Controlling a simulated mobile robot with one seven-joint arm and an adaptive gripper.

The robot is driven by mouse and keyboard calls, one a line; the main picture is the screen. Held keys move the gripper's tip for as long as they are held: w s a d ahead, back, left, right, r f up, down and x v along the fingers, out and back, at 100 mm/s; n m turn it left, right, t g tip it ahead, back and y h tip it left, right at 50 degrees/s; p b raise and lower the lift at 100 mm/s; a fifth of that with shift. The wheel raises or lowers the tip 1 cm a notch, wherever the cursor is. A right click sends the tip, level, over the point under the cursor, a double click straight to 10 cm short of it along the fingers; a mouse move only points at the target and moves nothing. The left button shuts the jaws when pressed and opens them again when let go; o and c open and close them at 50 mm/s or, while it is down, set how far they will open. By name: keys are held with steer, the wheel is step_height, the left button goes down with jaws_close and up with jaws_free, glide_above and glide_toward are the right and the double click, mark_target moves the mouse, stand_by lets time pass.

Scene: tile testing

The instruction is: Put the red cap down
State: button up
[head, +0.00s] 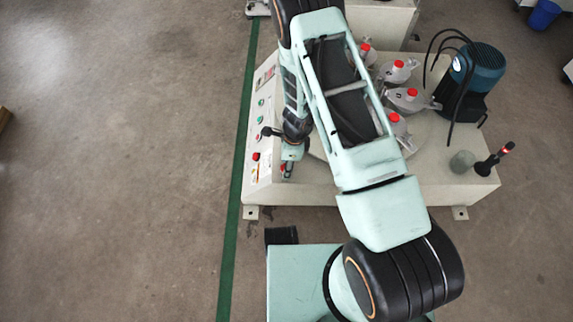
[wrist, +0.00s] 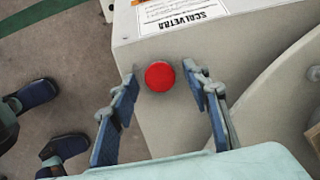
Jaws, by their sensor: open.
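The red cap (wrist: 160,76) shows in the wrist view as a round red disc, seen from above. It is over the pale machine top (wrist: 165,122), close to its left edge, and looks to be on that surface. My gripper (wrist: 161,74) is open, with one blue-grey finger on each side of the cap. A narrow gap shows between the cap and each fingertip. In the head view my gripper (head: 288,168) is low at the machine's front left corner, with a small bit of red at its tip.
Several grey pots with red tops, one being this pot (head: 405,98), stand on the machine, partly behind my arm. A blue-black motor (head: 485,70) and a black handle with a red tip (head: 493,160) are at the right. A panel with buttons (head: 255,157) lines the left side.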

step_height(320, 180, up, 12)
steer(key=d+p, duration=0.1)
steer(key=p, duration=0.3)
steer(key=shift+d+p, duration=0.2)
steer(key=shift+p, duration=0.1)
steer(key=shift+r, duration=0.15)
